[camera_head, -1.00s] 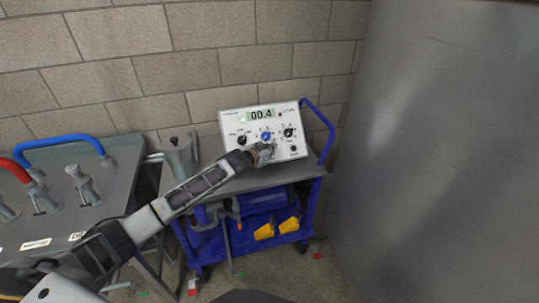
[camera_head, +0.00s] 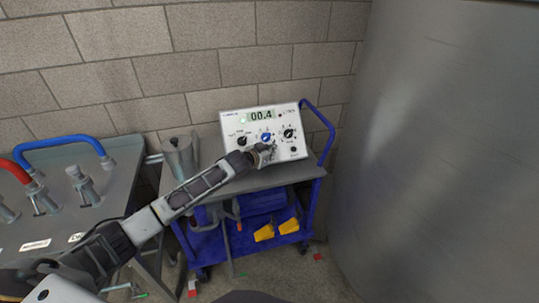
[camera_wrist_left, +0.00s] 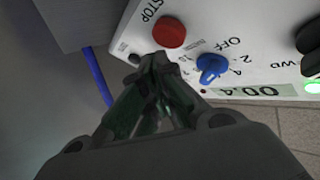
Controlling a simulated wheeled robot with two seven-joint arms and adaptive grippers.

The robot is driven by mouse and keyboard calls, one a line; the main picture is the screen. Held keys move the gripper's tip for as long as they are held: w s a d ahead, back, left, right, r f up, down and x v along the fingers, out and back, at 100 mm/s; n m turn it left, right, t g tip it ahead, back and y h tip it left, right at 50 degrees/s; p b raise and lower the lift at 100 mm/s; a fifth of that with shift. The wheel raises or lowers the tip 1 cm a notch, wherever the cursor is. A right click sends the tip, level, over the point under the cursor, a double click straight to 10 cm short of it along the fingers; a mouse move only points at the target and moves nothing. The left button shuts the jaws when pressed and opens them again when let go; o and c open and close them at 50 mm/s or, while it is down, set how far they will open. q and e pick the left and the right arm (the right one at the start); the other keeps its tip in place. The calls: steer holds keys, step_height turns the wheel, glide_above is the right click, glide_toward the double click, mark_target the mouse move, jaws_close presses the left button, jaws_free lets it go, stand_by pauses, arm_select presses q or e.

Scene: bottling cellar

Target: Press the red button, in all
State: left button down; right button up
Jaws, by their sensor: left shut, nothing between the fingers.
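A white control box (camera_head: 230,128) with a display reading 00.4 stands on the blue cart. In the left wrist view the round red button (camera_wrist_left: 170,32) sits on its panel beside the word STOP. My left gripper (camera_wrist_left: 157,62) is shut and empty, its fingertips close to the red button; I cannot tell whether they touch it. In the head view my left gripper (camera_head: 265,154) is in front of the panel's lower middle, and the red button does not show there. My right gripper is not in view.
A blue knob (camera_wrist_left: 211,66) is close beside the red button, with black knobs (camera_head: 242,141) on the panel too. A metal can (camera_head: 178,157) stands left of the box. A large steel tank (camera_head: 440,150) fills the right side. A brick wall is behind.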

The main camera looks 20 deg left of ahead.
arm_select(q)
steer(key=shift+w+a+f, duration=0.15)
steer(key=shift+w+f, duration=0.1)
stand_by(0.5)
stand_by(0.6)
steer(key=shift+w+a+f, duration=0.25)
steer(key=shift+w+f, duration=0.1)
steer(key=shift+f, duration=0.05)
stand_by(1.0)
steer(key=shift+s, duration=0.1)
stand_by(0.3)
steer(key=shift+s+d+r+p, duration=0.4)
steer(key=shift+r+p, duration=0.2)
steer(key=shift+p, duration=0.4)
steer(key=shift+s, duration=0.1)
steer(key=shift+s+d+r+p, duration=0.55)
steer(key=shift+s+r+p, duration=0.3)
steer(key=shift+p, duration=0.3)
steer(key=shift+s+d+r+p, duration=0.5)
steer(key=shift+s+r+p, duration=0.3)
steer(key=shift+p, duration=0.35)
steer(key=shift+w, duration=0.1)
